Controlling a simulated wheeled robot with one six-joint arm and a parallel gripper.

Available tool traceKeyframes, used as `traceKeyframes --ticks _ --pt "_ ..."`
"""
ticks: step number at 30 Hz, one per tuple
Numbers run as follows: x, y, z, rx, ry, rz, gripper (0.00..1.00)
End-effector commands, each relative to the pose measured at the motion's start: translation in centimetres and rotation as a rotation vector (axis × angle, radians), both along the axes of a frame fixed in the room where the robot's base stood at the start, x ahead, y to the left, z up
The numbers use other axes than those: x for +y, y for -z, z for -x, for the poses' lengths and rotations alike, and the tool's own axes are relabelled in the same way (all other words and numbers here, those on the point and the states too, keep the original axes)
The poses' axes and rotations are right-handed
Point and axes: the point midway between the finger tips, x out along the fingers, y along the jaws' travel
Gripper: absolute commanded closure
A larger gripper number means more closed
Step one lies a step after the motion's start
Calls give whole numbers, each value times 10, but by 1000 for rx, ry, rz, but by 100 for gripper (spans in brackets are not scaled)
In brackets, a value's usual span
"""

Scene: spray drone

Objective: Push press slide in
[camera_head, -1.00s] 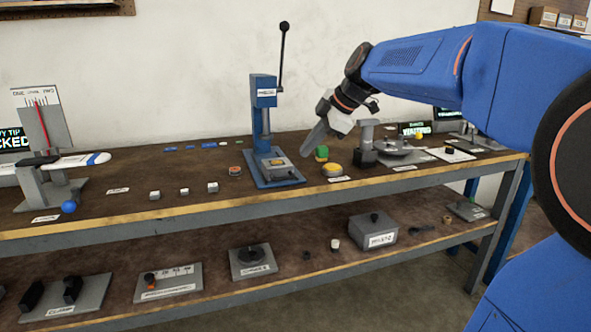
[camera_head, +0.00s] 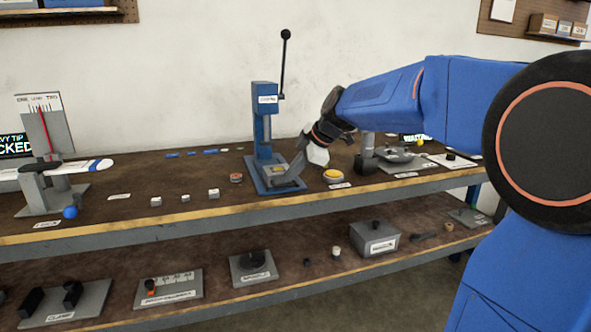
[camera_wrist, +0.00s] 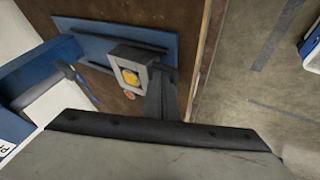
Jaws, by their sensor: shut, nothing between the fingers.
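The blue press (camera_head: 266,128) stands upright on the top shelf, with a long black lever ending in a ball. Its slide is a grey square block with a yellow round piece in it (camera_head: 277,170), low on the blue base plate; the slide also shows in the wrist view (camera_wrist: 116,62). In the wrist view my fingers (camera_wrist: 160,88) lie right beside the slide's near edge. I cannot tell whether they touch it. The fingers partly hide the base plate's front right.
A yellow button (camera_head: 333,176) sits right of the press, and a red-topped round piece (camera_head: 236,178) sits left. Small white cubes (camera_head: 185,198) lie farther left. The shelf's front edge (camera_head: 250,213) runs close in front of the base plate.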

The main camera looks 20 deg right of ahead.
Motion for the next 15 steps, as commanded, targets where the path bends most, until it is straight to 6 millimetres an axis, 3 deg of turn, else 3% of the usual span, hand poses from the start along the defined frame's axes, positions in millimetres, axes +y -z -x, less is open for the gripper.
traceKeyframes --ticks 15 --pt "0 1 -9 1 0 0 100"
